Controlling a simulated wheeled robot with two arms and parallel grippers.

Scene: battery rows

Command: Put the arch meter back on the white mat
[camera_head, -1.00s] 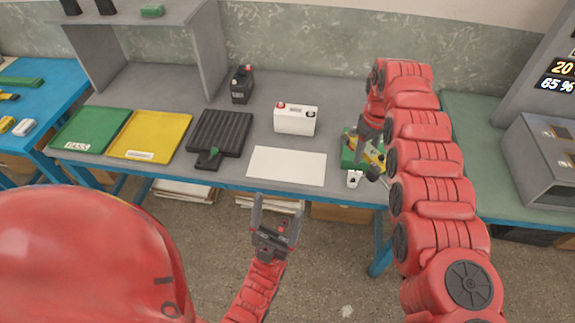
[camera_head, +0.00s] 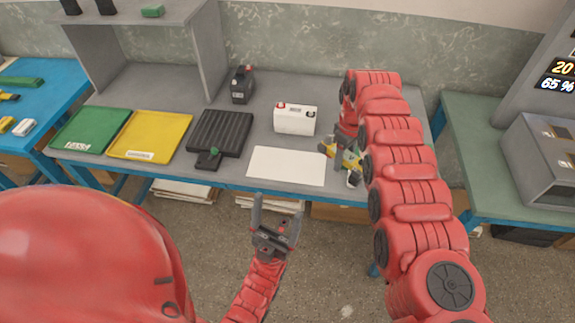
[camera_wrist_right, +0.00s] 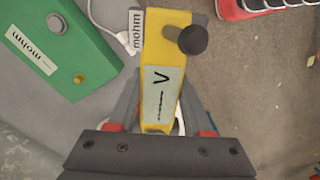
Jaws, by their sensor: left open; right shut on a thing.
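The arch meter (camera_wrist_right: 162,85) is a yellow body with a pale face marked V and a dark round knob. My right gripper (camera_wrist_right: 165,118) is shut on it. In the head view its yellow (camera_head: 327,147) shows beside my right gripper (camera_head: 340,150), just right of the white mat (camera_head: 287,165); the fingers partly hide it. The mat is a bare white sheet near the table's front edge. My left gripper (camera_head: 272,230) is open and empty, in front of the table edge.
A green box labelled mohm (camera_wrist_right: 55,60) lies beside the held meter. A white battery (camera_head: 295,120) stands behind the mat, and a black battery (camera_head: 242,85) further back. A ribbed black tray (camera_head: 220,132), a yellow tray (camera_head: 150,135) and a green tray (camera_head: 90,130) lie to the left.

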